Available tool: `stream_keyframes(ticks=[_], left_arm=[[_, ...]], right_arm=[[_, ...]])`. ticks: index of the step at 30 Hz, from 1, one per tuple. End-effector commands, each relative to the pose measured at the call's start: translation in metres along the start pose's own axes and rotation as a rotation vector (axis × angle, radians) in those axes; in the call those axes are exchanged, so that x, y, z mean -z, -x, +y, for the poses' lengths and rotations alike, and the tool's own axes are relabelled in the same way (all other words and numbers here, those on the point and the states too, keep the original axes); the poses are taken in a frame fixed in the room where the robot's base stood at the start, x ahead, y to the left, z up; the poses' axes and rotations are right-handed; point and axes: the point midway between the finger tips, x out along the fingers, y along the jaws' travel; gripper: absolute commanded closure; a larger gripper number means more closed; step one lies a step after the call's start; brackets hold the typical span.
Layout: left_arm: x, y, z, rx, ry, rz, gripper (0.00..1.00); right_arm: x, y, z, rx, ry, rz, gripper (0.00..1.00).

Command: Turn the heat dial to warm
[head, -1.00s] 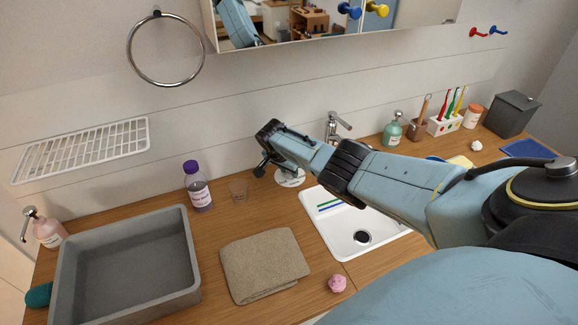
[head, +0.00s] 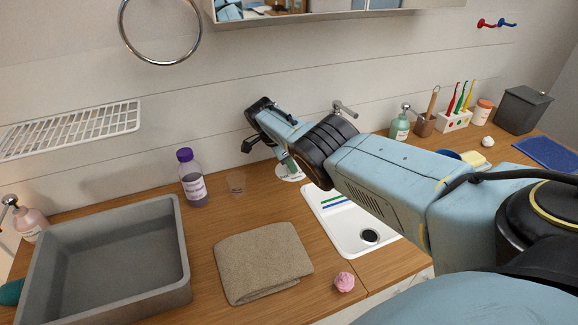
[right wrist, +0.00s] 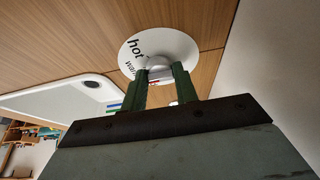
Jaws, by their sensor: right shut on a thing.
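The heat dial is a white round plate with a small knob in its middle. In the right wrist view the plate (right wrist: 134,68) shows the words "hot" and, partly covered, "warm". My right gripper (right wrist: 160,74) has its two green fingers on either side of the knob, shut on it. The fingers hide part of the plate. In the head view the dial plate (head: 285,178) lies on the wooden counter behind the sink, and my right gripper (head: 290,165) reaches down to it, mostly hidden by its own arm. My left gripper is not in view.
The white sink (head: 345,238) and its tap (head: 343,108) are right of the dial. A folded towel (head: 262,262), a grey basin (head: 182,250) and a pink ball (head: 344,282) are nearer.

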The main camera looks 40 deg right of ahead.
Motion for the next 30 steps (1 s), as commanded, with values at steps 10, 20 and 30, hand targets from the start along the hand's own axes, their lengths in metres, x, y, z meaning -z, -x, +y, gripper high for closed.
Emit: stream_keyframes(ticks=[10,20,30], left_arm=[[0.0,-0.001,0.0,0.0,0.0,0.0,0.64],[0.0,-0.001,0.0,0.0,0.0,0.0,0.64],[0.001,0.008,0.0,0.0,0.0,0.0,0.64]], right_arm=[[0.0,0.0,0.001,-0.005,-0.004,0.001,0.93],[0.0,0.0,0.0,-0.003,-0.004,0.0,0.49],[0.001,0.011,-0.001,0.0,-0.003,0.0,0.49]])
